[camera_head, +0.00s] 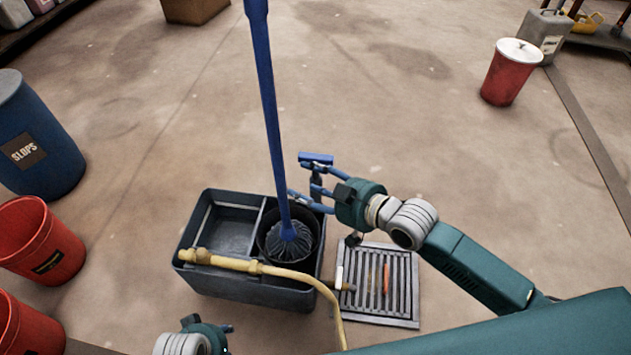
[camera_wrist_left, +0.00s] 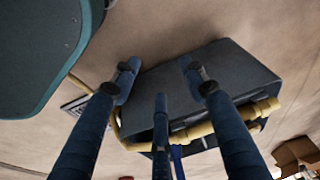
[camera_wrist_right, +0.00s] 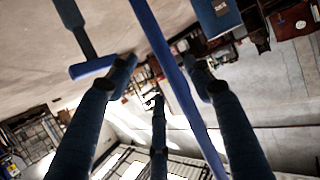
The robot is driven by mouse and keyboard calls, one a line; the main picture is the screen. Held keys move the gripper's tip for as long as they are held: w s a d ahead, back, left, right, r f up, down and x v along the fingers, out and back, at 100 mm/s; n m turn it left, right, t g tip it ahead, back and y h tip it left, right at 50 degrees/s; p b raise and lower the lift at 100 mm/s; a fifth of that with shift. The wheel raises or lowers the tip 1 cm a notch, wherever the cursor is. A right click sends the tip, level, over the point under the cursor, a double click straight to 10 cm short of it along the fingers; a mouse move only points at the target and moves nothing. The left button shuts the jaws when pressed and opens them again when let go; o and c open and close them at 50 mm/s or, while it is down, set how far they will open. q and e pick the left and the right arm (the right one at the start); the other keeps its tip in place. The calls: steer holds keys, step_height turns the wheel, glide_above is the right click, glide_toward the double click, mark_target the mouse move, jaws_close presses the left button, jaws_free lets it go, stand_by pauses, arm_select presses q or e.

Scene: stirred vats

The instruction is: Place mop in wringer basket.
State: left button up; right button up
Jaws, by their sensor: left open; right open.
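The mop has a long blue handle (camera_head: 271,110) that stands nearly upright, leaning a little. Its blue-grey strand head (camera_head: 290,243) sits inside the round black wringer basket (camera_head: 263,243), in the right part of the dark grey bucket (camera_head: 190,240). My right gripper (camera_head: 308,184) is open beside the handle, to its right and above the basket. The handle (camera_wrist_right: 170,70) crosses between its spread fingers in the right wrist view; contact cannot be told. My left gripper (camera_head: 230,328) is open and empty low in front of the bucket (camera_wrist_left: 200,75).
A yellow hose (camera_head: 235,263) lies across the bucket's front rim. A short blue bar (camera_head: 315,157) shows by my right fingers. A floor grate (camera_head: 402,290) lies right of the bucket. A blue barrel (camera_head: 45,140) and red buckets (camera_head: 40,240) stand left. Floor behind is mostly clear.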

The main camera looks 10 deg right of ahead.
steer(key=s+d+f+m+g+h, duration=0.2)
steer(key=s+d+f+h, duration=0.15)
steer(key=s+f, duration=0.4)
steer(key=s+d+f+m+g+h, duration=0.2)
steer(key=s+d+f, duration=0.25)
steer(key=f, duration=0.65)
arm_select(q)
steer(key=shift+s+f, duration=0.2)
steer(key=shift+f, duration=0.55)
arm_select(e)
steer(key=s+d+f+m+g+h, duration=0.1)
steer(key=s+d+f+g, duration=0.1)
steer(key=s+f, duration=0.2)
steer(key=s+d+f+m+g+h, duration=0.1)
steer(key=s+f, duration=0.4)
steer(key=s, duration=0.5)
steer(key=d+g+h, duration=0.1)
steer(key=d, duration=0.1)
steer(key=shift+s+d+f, duration=0.15)
steer(key=shift+s+d, duration=0.05)
steer(key=shift+d, duration=0.1)
